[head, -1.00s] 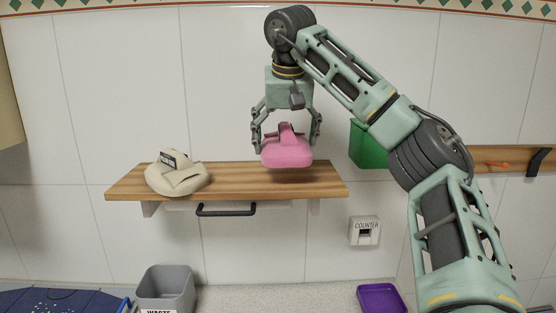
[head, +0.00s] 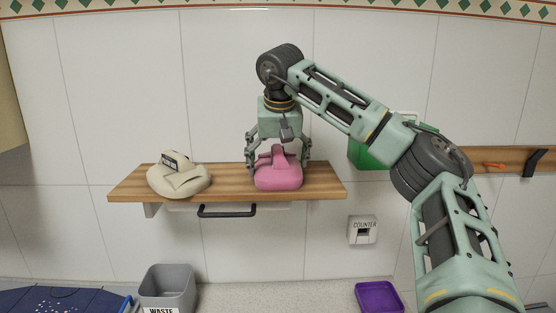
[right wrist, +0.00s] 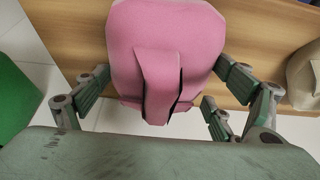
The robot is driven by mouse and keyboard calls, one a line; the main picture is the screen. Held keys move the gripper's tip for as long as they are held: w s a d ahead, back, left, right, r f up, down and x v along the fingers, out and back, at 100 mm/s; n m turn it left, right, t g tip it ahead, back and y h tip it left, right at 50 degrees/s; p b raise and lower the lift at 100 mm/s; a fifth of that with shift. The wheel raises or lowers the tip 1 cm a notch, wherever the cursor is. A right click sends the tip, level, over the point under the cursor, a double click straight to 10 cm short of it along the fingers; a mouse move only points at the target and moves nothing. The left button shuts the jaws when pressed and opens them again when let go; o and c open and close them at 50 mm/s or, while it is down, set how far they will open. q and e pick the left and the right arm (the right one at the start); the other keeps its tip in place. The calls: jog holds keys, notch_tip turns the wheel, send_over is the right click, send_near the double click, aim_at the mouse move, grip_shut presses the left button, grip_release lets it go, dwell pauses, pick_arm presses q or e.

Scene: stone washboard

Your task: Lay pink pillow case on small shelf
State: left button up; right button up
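The pink pillow case (head: 278,178), a rounded pink bundle with a raised strap, is at the right half of the small wooden shelf (head: 225,184). It seems to rest on the shelf near the front edge; the contact is hard to see. My right gripper (head: 279,172) is above it, pointing down, with a finger at each side. In the right wrist view the pink case (right wrist: 168,50) lies between the finger pads, which appear to touch its sides, and the wooden shelf (right wrist: 262,35) is behind it. My left gripper is not in view.
A cream pillow case (head: 180,183) with a dark label lies on the shelf's left half. A black handle (head: 226,211) sits under the shelf. A green container (head: 368,152) hangs right of the shelf. Below are a grey waste bin (head: 168,288) and a purple tray (head: 379,297).

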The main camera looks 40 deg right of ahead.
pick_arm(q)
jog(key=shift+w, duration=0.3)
pick_arm(e)
jog(key=shift+o, duration=1.2)
jog(key=shift+d, duration=0.1)
jog(key=shift+r, duration=0.15)
jog(key=b+v, duration=0.1)
jog(key=v, duration=0.6)
jog(key=shift+b, duration=0.4)
pick_arm(q)
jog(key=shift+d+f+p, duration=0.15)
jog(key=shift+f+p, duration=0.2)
jog(key=shift+p, duration=0.15)
pick_arm(e)
jog(key=v, duration=0.5)
jog(key=shift+r, duration=0.1)
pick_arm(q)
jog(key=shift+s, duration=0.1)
